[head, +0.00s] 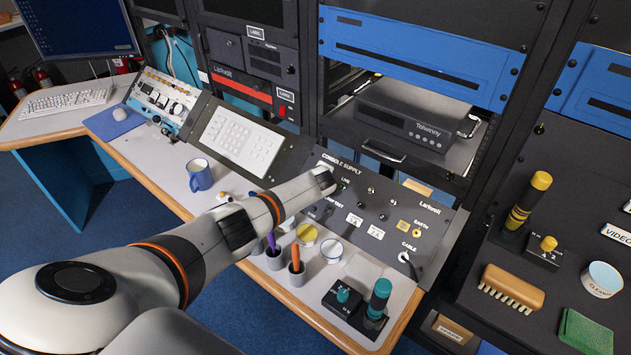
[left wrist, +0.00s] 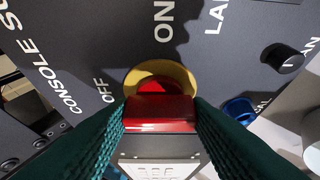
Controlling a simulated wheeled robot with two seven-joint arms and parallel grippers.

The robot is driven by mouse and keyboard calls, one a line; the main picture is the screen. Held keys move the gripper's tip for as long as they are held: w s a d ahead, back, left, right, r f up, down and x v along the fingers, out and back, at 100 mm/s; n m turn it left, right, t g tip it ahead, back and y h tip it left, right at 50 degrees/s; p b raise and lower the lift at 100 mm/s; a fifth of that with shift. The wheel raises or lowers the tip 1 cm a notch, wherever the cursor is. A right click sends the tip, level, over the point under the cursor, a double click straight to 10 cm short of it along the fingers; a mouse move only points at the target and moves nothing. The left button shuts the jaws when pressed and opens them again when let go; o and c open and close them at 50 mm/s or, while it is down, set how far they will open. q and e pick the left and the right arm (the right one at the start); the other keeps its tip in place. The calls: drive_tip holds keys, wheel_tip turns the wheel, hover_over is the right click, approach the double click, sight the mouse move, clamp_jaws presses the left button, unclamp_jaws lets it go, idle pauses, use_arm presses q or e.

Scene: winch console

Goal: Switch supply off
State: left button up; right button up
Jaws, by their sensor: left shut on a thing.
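The dark grey console supply panel (head: 380,215) stands sloped at the back of the desk. Its red supply switch knob (left wrist: 160,108) sits on a yellow ring, with "ON" printed above it and "OFF" to its left in the left wrist view. My left gripper (left wrist: 160,125) is shut on the red knob, a dark green pad on each side. I cannot tell which label the knob points to. In the head view my left gripper (head: 325,178) is at the panel's upper left and hides the knob. My right gripper is not in view.
A black knob (left wrist: 283,57) and a blue part (left wrist: 240,108) are close to the gripper. Below the arm stand cups with an orange tool (head: 295,253) and a purple one.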

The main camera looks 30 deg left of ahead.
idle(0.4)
use_arm(q)
drive_tip(key=o, duration=1)
drive_tip(key=shift+a, duration=0.1)
drive_tip(key=shift+r, duration=0.1)
drive_tip(key=shift+s+d+r+p, duration=0.2)
drive_tip(key=shift+r+p, duration=0.05)
drive_tip(key=shift+p, duration=0.05)
drive_tip(key=p+v, duration=0.2)
drive_tip(key=v, duration=0.9)
drive_tip(key=shift+s+d, duration=0.1)
drive_tip(key=shift+s, duration=0.05)
